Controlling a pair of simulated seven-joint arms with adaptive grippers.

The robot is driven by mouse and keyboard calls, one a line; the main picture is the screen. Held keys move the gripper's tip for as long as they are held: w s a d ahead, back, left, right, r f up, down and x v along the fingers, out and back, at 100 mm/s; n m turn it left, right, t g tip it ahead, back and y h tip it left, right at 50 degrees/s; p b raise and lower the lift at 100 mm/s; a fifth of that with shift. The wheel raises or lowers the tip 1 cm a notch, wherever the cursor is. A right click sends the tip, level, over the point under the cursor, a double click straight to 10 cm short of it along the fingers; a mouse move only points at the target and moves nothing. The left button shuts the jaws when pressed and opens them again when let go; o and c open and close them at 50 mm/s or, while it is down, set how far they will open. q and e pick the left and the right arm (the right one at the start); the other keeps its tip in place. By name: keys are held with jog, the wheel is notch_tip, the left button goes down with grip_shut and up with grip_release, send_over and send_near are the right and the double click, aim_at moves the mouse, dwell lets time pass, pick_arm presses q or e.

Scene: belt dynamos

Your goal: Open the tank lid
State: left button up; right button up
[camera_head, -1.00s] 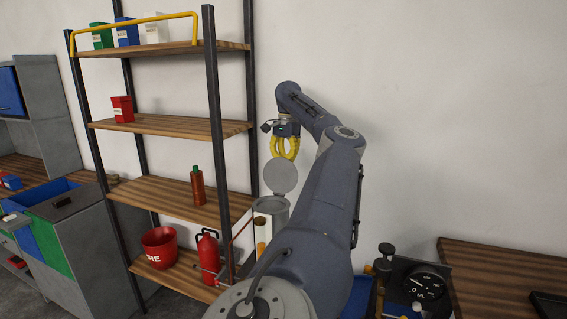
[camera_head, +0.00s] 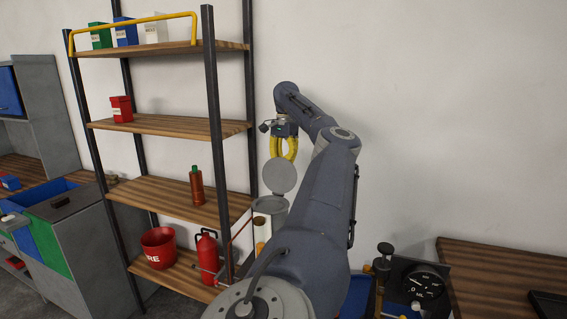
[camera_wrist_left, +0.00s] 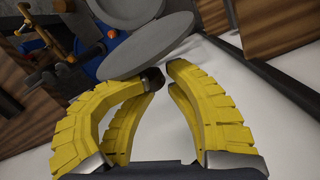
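The tank (camera_head: 271,209) is a pale cylinder beside the shelf's right post, partly hidden by my left arm. Its round grey lid (camera_head: 279,177) stands steeply raised above the tank's top; it also shows as a tilted disc in the left wrist view (camera_wrist_left: 150,45). My left gripper (camera_head: 284,160) points down just above the raised lid. In the left wrist view its curved yellow fingers (camera_wrist_left: 164,75) have their tips close together, near the lid's edge. A small dark part sits at the tips; I cannot tell whether they grip it. My right gripper is not in view.
The shelf unit (camera_head: 165,126) stands left of the tank, holding a red bucket (camera_head: 159,247), a red extinguisher (camera_head: 207,257) and small boxes. A dark gauge panel (camera_head: 424,284) and a wooden table (camera_head: 500,270) are at the right. The wall area above the table is clear.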

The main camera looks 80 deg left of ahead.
pick_arm(q)
jog(key=shift+o, duration=0.8)
jog(key=shift+f, duration=0.25)
jog(key=shift+w, duration=0.15)
jog(key=shift+w+a+r, duration=0.15)
jog(key=shift+w+r, duration=0.2)
notch_tip(320, 180, up, 7)
jog(key=shift+s+a, duration=0.3)
jog(key=shift+s, duration=0.05)
